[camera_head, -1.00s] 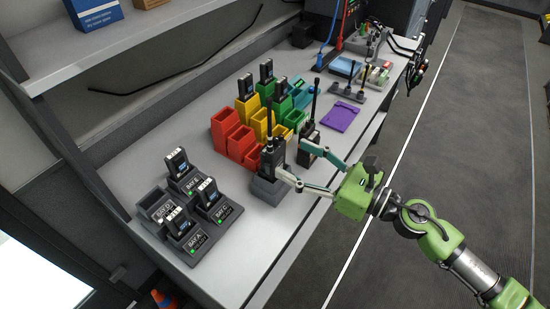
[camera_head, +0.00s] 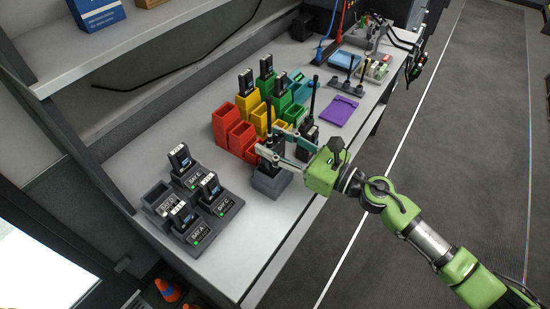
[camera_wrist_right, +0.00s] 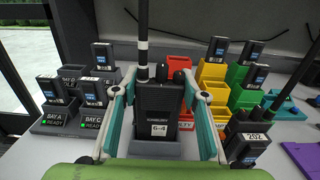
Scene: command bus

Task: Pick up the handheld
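The handheld (camera_head: 272,150), a black radio with a tall antenna, stands upright in a grey holder (camera_head: 268,186) near the bench's front edge. In the right wrist view the handheld (camera_wrist_right: 158,108) faces me, with a white label reading "6-4". My right gripper (camera_head: 279,146) is open, with one teal-lined finger on each side of the radio's upper body. In the wrist view the right gripper (camera_wrist_right: 160,82) shows narrow gaps between its fingers and the radio's sides. My left gripper is not in view.
A second radio (camera_wrist_right: 247,140), labelled "202", stands close to the right finger. Battery chargers (camera_head: 193,235) are to the left. Red (camera_head: 226,122), yellow and green bins stand behind. A purple item (camera_head: 339,111) lies farther right. The bench front is clear.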

